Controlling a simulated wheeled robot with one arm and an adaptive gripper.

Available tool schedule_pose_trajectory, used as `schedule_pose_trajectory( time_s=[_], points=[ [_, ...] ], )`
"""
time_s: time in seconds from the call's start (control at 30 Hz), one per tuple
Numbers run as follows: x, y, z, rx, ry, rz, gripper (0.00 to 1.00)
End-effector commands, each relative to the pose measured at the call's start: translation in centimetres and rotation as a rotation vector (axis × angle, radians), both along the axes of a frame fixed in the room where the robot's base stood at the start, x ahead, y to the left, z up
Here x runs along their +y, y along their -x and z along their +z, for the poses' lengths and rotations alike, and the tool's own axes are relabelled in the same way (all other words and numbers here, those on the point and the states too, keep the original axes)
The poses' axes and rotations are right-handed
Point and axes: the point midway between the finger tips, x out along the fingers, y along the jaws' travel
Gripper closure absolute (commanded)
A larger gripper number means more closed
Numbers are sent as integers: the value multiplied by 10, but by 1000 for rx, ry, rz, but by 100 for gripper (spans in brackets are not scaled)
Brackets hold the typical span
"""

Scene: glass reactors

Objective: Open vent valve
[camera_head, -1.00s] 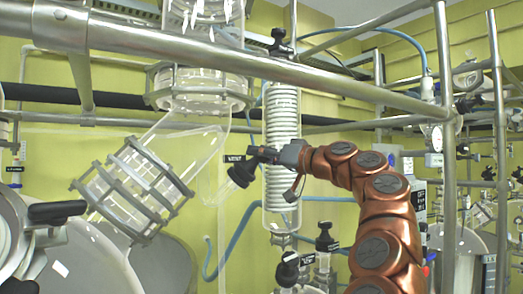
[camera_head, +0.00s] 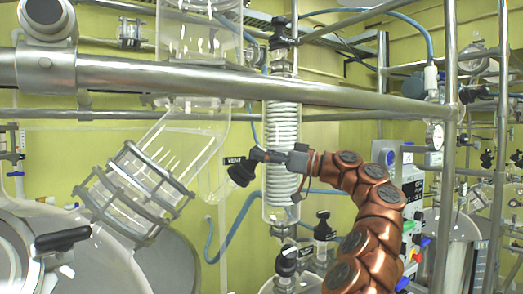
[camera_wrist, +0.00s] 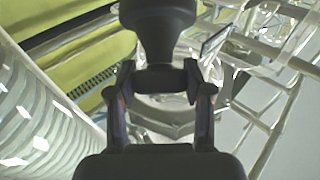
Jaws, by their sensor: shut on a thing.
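The vent valve's black knob (camera_head: 241,172) stands in front of the glass, left of the coil condenser, with a black "VENT" label (camera_head: 233,161) beside it. My gripper (camera_head: 258,154) reaches it from the right at the end of my copper-coloured arm. In the wrist view the black knob (camera_wrist: 158,30) fills the top middle, and my gripper (camera_wrist: 163,82) is shut on its narrower lower part. The valve's inner parts are hidden, so I cannot tell how far it is turned.
The glass coil condenser (camera_head: 283,135) stands just behind my gripper. A thick steel rail (camera_head: 240,82) crosses above. Other black-knobbed valves (camera_head: 287,262) sit below. A clamped glass section (camera_head: 135,192) is on the left.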

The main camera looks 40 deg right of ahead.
Motion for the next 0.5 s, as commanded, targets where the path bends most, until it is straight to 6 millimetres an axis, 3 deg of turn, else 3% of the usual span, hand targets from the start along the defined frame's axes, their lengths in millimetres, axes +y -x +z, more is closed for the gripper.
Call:
schedule_pose_trajectory(
  time_s=[0.5],
  points=[
    [-2,-1,-1,-53,63,84,84]
  ],
)
